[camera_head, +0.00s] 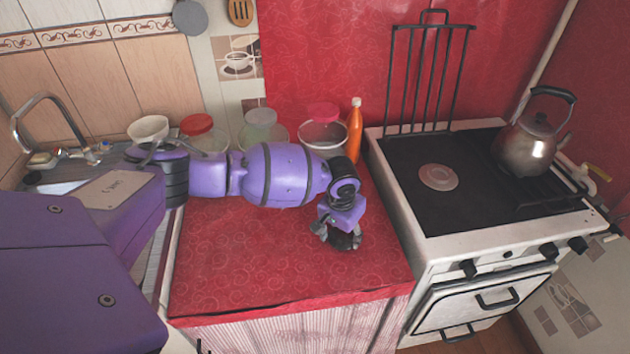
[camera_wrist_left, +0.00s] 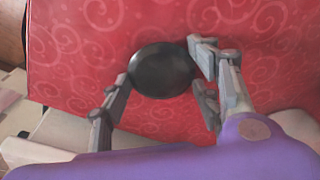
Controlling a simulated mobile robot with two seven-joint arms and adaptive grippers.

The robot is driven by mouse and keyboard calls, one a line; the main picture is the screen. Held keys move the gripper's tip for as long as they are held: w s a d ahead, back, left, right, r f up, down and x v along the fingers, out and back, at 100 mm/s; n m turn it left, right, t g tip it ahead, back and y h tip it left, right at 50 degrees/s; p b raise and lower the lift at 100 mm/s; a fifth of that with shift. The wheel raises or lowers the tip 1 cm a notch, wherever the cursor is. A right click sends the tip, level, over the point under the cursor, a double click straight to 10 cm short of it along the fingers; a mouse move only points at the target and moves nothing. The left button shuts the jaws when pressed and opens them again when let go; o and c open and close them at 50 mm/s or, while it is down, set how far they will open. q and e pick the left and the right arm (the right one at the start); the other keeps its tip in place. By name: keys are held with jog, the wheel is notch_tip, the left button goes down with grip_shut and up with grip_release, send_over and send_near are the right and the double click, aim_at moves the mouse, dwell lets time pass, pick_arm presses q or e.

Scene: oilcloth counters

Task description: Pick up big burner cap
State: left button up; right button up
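The big burner cap, a round black disc (camera_wrist_left: 163,70), lies between the fingers of my left gripper (camera_wrist_left: 160,75) in the left wrist view. The fingertips meet its rim on both sides, so the gripper looks shut on it. In the head view, my left gripper (camera_head: 338,235) is over the front right part of the red counter, with the dark cap (camera_head: 345,241) partly hidden by the fingers. Whether the cap touches the counter I cannot tell. My right gripper is not in view.
A white stove (camera_head: 400,240) stands right of the red counter (camera_head: 240,260), with a pale bare burner (camera_head: 440,177) and a steel kettle (camera_head: 527,142). Several jars and an orange bottle (camera_head: 355,130) line the back. A sink tap (camera_head: 40,125) is at left. The counter's front is clear.

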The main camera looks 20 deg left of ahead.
aim_at(344, 236)
pick_arm(q)
jog(key=c, duration=0.4)
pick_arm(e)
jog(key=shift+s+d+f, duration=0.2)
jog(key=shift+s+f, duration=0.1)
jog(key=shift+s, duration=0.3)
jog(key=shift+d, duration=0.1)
pick_arm(q)
jog(key=shift+r, duration=0.45)
grip_shut()
notch_tip(344, 236, up, 2)
jog(key=shift+r, duration=0.2)
jog(key=s+d+r+p, duration=0.1)
jog(key=s+d+r, duration=0.8)
jog(key=s, duration=0.1)
jog(key=shift+d+r+p, duration=0.4)
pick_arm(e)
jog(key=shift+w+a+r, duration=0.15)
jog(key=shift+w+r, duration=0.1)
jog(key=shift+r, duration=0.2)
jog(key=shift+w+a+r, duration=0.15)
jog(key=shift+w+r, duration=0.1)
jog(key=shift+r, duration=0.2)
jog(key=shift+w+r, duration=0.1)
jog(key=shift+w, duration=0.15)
